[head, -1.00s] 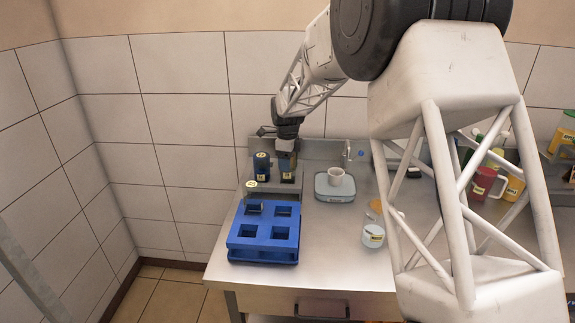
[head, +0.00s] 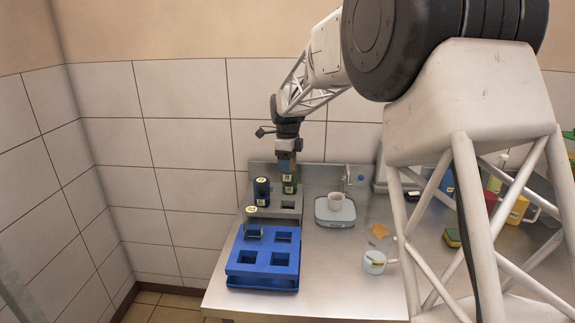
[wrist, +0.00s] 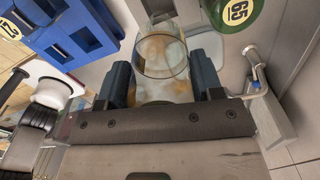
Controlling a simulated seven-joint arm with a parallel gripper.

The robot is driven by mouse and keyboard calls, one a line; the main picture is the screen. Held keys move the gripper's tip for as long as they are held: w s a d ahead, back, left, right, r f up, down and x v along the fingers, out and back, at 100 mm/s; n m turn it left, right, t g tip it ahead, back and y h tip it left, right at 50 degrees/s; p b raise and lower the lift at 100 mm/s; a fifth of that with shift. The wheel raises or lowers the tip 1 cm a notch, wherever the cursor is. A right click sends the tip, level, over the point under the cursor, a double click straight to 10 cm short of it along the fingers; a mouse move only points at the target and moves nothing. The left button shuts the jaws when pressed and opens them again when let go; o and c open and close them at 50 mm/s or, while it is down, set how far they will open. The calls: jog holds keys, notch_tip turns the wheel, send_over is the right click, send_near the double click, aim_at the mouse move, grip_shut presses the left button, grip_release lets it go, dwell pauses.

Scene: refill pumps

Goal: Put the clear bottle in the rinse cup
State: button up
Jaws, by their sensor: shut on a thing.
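My gripper (head: 287,168) is shut on a bottle above the grey holder at the back. In the wrist view this clear bottle (wrist: 163,60) is see-through and sits between both fingers.
A dark blue bottle (head: 262,190) stands left of my gripper. A bottle with a yellow top (head: 251,211) stands at the back left of the blue rack (head: 262,270). A green bottle (wrist: 232,12) shows close by in the wrist view.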

jog(key=shift+r, duration=0.15)
dwell(0.3)
jog(key=shift+r, duration=2.85)
jog(key=w+d+f, duration=0.1)
jog(key=d+f, duration=0.1)
jog(key=d, duration=0.6)
jog(key=w+d+f, duration=0.2)
jog(key=d, duration=0.7)
jog(key=shift+w, duration=0.25)
jog(key=shift+f, duration=0.1)
jog(key=shift+f, duration=1.4)
jog(key=shift+f, duration=0.25)
jog(key=shift+f, duration=1.1)
